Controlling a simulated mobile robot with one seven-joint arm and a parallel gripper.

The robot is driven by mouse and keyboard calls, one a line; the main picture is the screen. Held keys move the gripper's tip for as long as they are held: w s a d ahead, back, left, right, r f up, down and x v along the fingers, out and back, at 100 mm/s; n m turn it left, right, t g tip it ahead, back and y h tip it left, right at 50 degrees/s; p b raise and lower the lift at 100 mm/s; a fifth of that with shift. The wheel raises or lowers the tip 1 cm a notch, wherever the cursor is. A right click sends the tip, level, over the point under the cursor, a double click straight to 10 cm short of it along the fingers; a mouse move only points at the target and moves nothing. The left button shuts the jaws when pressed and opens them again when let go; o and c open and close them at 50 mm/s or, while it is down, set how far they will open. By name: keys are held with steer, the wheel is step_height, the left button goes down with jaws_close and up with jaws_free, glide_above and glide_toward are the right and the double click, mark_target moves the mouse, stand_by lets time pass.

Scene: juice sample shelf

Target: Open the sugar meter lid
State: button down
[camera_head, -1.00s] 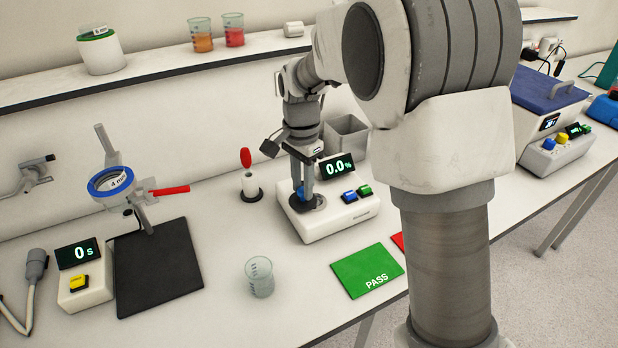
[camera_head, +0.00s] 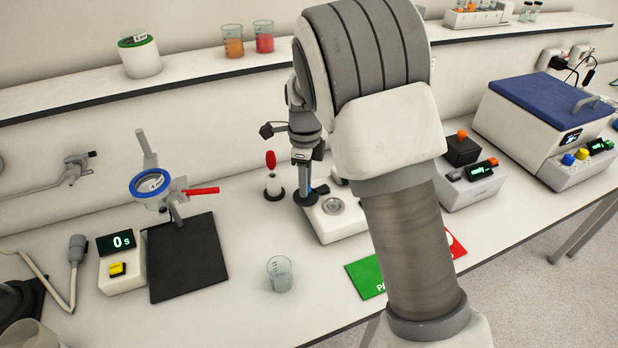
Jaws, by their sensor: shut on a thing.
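The sugar meter (camera_head: 348,228) is a white box on the bench, partly hidden behind my arm. A round silver well (camera_head: 333,206) shows uncovered on its top. My gripper (camera_head: 305,188) points down, shut on the lid, over the meter's left side. The lid (camera_head: 304,200) is a dark disc to the left of the well. Whether it is raised or resting on the meter's edge I cannot tell. The meter's display and buttons are mostly hidden.
An empty beaker (camera_head: 279,274) stands in front. A green PASS mat (camera_head: 365,277) and a red mat (camera_head: 456,245) lie near the front edge. My arm blocks the middle.

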steer(key=shift+w+a+m+p, duration=0.2)
steer(key=shift+w+m+p, duration=0.35)
steer(key=shift+m, duration=0.45)
steer(key=c, duration=0.6)
jaws_free()
steer(key=shift+s, duration=0.1)
step_height(320, 180, up, 18)
steer(key=shift+f+p, duration=0.25)
steer(key=shift+p, duration=0.1)
